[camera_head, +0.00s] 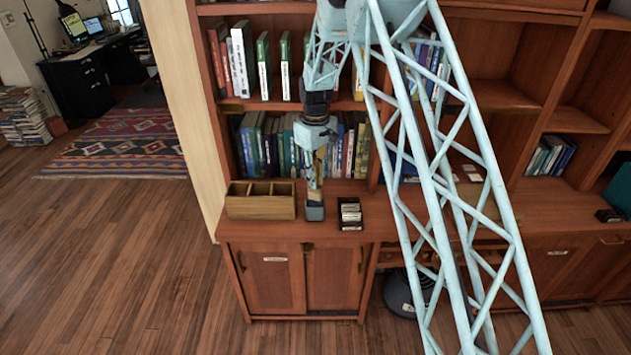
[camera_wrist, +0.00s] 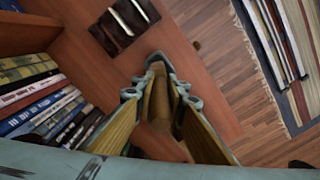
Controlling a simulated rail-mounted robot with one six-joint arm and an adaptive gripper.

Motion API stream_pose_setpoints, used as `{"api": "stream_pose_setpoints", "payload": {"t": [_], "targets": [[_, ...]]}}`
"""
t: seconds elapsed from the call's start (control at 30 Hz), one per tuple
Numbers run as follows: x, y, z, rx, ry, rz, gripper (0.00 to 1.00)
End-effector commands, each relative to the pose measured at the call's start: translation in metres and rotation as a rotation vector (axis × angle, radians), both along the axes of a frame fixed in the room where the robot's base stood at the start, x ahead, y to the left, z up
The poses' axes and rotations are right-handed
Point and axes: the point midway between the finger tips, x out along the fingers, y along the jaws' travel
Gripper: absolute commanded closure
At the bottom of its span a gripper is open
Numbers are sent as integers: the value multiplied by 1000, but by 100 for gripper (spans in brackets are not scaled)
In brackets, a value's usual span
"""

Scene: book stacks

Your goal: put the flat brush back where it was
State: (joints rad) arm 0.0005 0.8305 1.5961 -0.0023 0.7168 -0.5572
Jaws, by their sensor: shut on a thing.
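My gripper (camera_wrist: 158,88) is shut on a brown piece in the wrist view, which I take to be the flat brush (camera_wrist: 160,112). Only part of it shows between the fingers; its lower end is hidden. In the head view my gripper (camera_head: 314,200) points down, low over the cabinet top. It is just right of a wooden box with open compartments (camera_head: 260,208) and left of a small dark tray holding pale items (camera_head: 350,213). The brush cannot be made out clearly there. I cannot tell whether it touches the cabinet top.
The cabinet top (camera_head: 335,187) is narrow and has little bare room around my gripper. Rows of books (camera_head: 265,145) stand on shelves behind it. The dark tray also shows in the wrist view (camera_wrist: 122,25). Wooden floor (camera_head: 120,260) lies beyond the cabinet's edge.

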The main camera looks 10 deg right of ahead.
Motion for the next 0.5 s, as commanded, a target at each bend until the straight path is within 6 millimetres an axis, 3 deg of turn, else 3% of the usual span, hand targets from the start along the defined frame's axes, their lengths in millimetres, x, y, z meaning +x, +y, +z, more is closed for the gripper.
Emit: {"api": "stream_pose_setpoints", "payload": {"t": [0.5], "targets": [[0,0,-8,0,0,0,100]]}}
